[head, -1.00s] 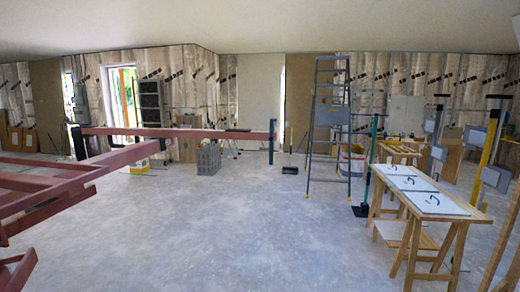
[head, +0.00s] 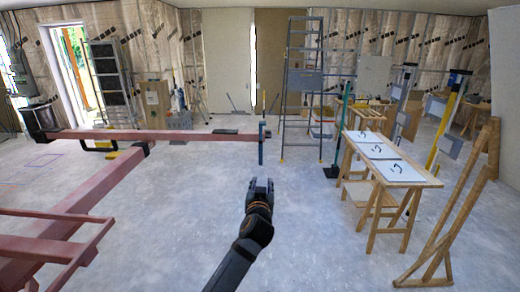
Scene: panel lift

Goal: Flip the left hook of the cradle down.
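The cradle is a dull red steel frame whose long crossbar (head: 190,136) runs across the left half of the head view. A blue-grey upright hook piece (head: 262,147) stands at the crossbar's right end. A dark piece at the crossbar's left end (head: 40,132) is small, and I cannot tell whether it is up or down. My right gripper is not in view.
Red cradle beams (head: 75,215) fill the lower left. A grey stepladder (head: 300,90) stands behind the crossbar's right end. A wooden trestle table (head: 428,179) with white panels and a leaning wooden frame (head: 455,205) stand on the right. The middle floor is open.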

